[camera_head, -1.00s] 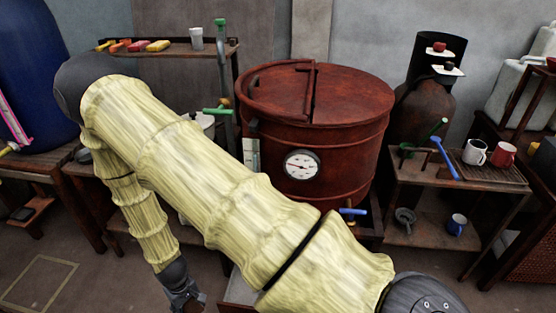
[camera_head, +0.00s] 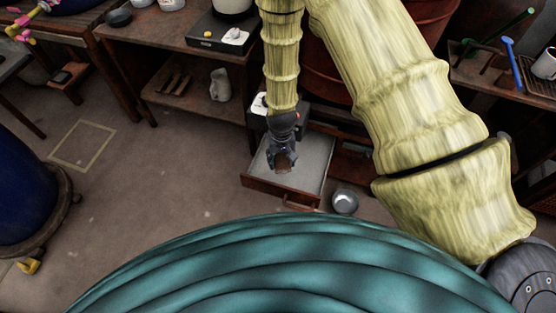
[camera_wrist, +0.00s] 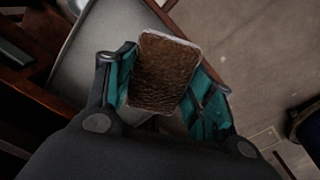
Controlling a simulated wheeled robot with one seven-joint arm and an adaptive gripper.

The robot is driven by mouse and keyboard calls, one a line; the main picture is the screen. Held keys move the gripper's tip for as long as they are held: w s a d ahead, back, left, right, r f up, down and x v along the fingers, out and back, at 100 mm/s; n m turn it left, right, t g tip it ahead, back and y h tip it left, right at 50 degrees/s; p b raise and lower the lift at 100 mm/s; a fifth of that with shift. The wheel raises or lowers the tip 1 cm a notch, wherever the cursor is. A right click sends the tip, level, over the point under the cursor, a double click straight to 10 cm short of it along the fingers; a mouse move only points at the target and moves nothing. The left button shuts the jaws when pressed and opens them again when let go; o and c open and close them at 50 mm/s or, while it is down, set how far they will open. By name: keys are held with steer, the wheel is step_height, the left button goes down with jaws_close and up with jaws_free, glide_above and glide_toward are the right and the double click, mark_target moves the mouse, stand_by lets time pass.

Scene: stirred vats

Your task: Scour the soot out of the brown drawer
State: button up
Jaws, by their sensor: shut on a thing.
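The brown drawer (camera_head: 262,190) is pulled out below the workbench, and its pale grey inside shows in the head view. My gripper (camera_head: 283,162) is over the drawer, pointing down. In the wrist view my gripper (camera_wrist: 165,88) is shut on a brown, rough-faced pad with a pale edge (camera_wrist: 164,72). The drawer's grey floor (camera_wrist: 105,55) lies behind and to the left of the pad in the wrist view. I cannot tell whether the pad touches the floor. I make out no clear soot; my gripper hides part of the inside.
A small metal bowl (camera_head: 345,202) stands on the floor right of the drawer. A wooden bench (camera_head: 165,38) with a low shelf is behind it. A blue barrel (camera_head: 22,190) stands at the left. The floor left of the drawer is clear.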

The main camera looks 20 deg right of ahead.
steer(key=w+f+m+b, duration=0.5)
steer(key=w+f+b, duration=0.3)
steer(key=b, duration=1)
step_height(320, 180, down, 3)
steer(key=shift+w+m, duration=0.15)
steer(key=shift+m, duration=0.15)
steer(key=shift+f, duration=0.1)
